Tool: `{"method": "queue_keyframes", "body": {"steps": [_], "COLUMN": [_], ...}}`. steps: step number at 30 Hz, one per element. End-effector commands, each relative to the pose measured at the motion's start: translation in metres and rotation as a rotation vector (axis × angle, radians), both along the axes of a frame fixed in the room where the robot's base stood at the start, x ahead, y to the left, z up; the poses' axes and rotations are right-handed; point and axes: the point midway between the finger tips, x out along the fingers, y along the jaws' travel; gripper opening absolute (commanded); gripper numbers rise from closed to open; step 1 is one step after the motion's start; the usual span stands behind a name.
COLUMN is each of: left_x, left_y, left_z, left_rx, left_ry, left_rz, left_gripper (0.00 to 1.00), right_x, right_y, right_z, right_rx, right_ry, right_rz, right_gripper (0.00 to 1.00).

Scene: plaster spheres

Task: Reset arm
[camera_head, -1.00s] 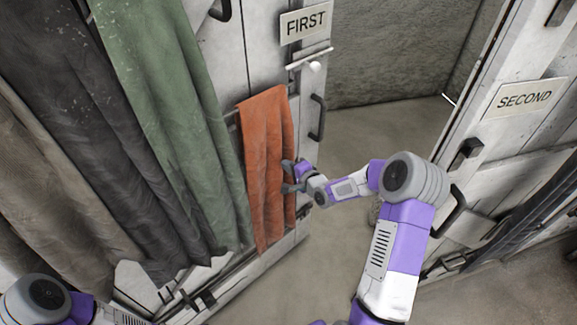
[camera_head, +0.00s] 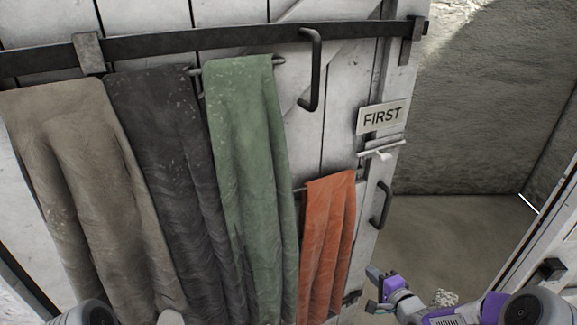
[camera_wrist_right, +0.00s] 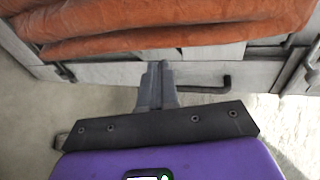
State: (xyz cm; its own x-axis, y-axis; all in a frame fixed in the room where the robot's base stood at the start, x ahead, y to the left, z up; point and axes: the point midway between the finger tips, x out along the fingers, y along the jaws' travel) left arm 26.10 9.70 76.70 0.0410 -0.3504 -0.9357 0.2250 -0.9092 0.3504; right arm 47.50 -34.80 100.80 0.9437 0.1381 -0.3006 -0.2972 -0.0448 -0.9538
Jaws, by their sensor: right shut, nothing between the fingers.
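My right gripper (camera_head: 373,289) is low at the right of the head view, just right of the orange cloth (camera_head: 327,245), with nothing held. In the right wrist view its two grey fingers (camera_wrist_right: 157,84) are together and empty. The orange cloth (camera_wrist_right: 170,28) crosses the top of that view, beyond the fingertips and apart from them. My right arm (camera_head: 535,307) shows at the bottom right. A rounded part of my left arm (camera_head: 88,312) shows at the bottom left; the left gripper does not show.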

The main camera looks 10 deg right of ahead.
Motion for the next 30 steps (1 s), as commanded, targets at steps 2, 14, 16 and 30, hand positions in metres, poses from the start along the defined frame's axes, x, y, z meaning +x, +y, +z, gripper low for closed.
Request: {"method": "queue_keyframes", "body": {"steps": [2, 14, 16, 30], "left_x": [0.000, 0.000, 0.000, 0.000], "left_y": [0.000, 0.000, 0.000, 0.000], "left_z": [0.000, -0.005, -0.006, -0.008], "left_rx": [0.000, 0.000, 0.000, 0.000], "left_ry": [0.000, 0.000, 0.000, 0.000], "left_rz": [0.000, 0.000, 0.000, 0.000], "left_gripper": [0.40, 0.40, 0.40, 0.40], "right_x": [0.000, -0.067, -0.099, -0.215], "right_y": [0.007, 0.166, 0.194, 0.251], "right_z": [-0.008, -0.173, -0.199, -0.250], "right_rx": [-0.008, -0.345, -0.419, -0.622], "right_ry": [0.019, 0.462, 0.544, 0.740], "right_rz": [0.011, 0.473, 0.619, 1.134], "right_gripper": [0.00, 0.00, 0.00, 0.00]}}
